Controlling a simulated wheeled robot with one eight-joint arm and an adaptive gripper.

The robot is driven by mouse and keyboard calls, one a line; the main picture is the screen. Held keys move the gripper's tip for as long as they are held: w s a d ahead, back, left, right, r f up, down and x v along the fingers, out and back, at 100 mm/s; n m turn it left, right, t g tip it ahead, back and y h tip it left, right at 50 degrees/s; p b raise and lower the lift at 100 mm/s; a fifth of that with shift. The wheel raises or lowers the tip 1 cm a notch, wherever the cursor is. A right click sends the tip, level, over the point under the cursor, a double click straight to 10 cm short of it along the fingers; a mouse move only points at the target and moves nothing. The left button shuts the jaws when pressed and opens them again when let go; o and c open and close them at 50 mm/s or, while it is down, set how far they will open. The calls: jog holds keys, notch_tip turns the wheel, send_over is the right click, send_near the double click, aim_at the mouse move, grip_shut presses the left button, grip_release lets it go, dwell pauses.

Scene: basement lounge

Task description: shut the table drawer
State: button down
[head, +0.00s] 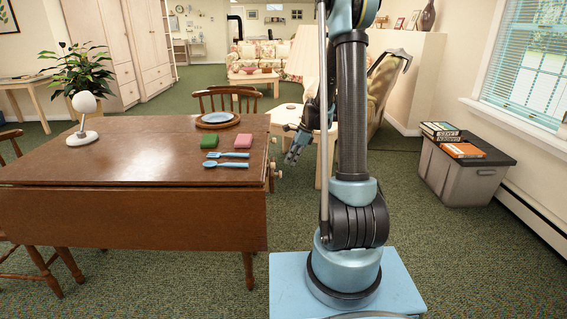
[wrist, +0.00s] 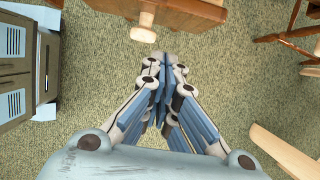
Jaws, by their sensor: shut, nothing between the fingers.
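The brown wooden table (head: 130,160) stands at the left in the head view. Small pale knobs (head: 279,174) show at its right end, beside my gripper (head: 291,157). How far the drawer stands out is hard to tell in the head view. In the wrist view, brown wood (wrist: 190,14) of the table or its drawer is at the top, with a pale round knob (wrist: 144,32) sticking out toward me. My gripper (wrist: 167,62) is shut and empty, its tips pointing toward that wood. The tips look apart from the knob, just to its lower right.
On the table are a white lamp (head: 86,128), a blue plate (head: 217,117), pink and green blocks (head: 243,140) and blue cutlery (head: 226,164). A wooden chair (head: 226,95) stands behind it. Pale wooden furniture (head: 318,150) is close behind my arm. Carpet is clear toward the grey bin (head: 458,175).

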jog(key=v, duration=0.9)
jog(key=d+f+y, duration=0.2)
jog(key=d+y, duration=0.2)
jog(key=y, duration=0.1)
jog(key=w+a+r+x, duration=0.1)
jog(key=x, duration=1.2)
jog(key=shift+a+r, duration=0.2)
jog(key=shift+r, duration=0.05)
